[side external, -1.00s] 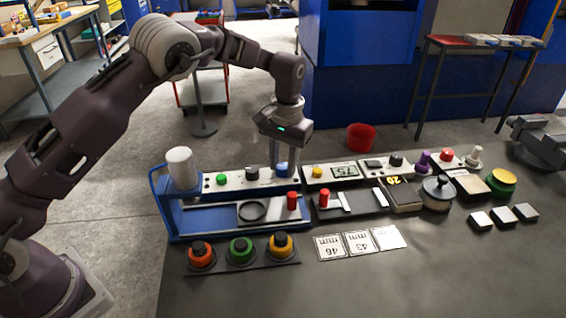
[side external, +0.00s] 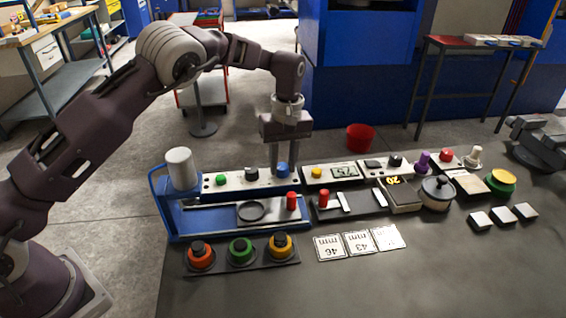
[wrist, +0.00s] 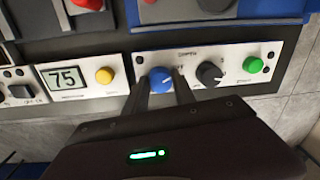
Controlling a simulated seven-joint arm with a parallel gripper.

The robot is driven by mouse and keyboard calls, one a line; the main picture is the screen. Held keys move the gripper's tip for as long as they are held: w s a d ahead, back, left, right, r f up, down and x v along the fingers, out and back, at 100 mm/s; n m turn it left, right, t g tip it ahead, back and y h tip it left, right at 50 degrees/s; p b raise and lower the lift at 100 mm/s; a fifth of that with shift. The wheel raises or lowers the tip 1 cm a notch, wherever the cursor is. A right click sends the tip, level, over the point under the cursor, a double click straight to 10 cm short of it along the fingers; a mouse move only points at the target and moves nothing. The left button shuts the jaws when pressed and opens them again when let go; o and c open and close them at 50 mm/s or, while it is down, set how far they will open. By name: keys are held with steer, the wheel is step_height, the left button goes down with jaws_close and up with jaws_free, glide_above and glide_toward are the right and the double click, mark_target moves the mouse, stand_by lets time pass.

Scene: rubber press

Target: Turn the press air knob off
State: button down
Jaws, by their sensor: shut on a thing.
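The press (side external: 200,218) is a blue frame with a white cylinder and a pale control panel (side external: 235,181) along its back. The panel carries a green button (side external: 221,179), a black knob (side external: 252,173) and a blue knob (side external: 282,170). I take the blue knob as the air knob; its label is too small to read. My gripper (side external: 280,164) points down at the blue knob. In the wrist view its fingers (wrist: 164,82) stand on either side of the blue knob (wrist: 160,78), shut on it. The black knob (wrist: 209,74) is just right of the fingers.
A panel with a yellow button (side external: 317,173) and a display reading 75 (wrist: 66,78) adjoins the press. A red-topped part (side external: 292,201) stands in front of the blue knob.

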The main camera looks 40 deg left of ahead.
mark_target(284, 166)
steer(key=shift+n, duration=0.4)
steer(key=c, duration=1)
jaws_free()
steer(key=shift+c, duration=0.2)
step_height(284, 166, up, 7)
steer(key=shift+w+d+r, duration=0.1)
steer(key=shift+w, duration=0.05)
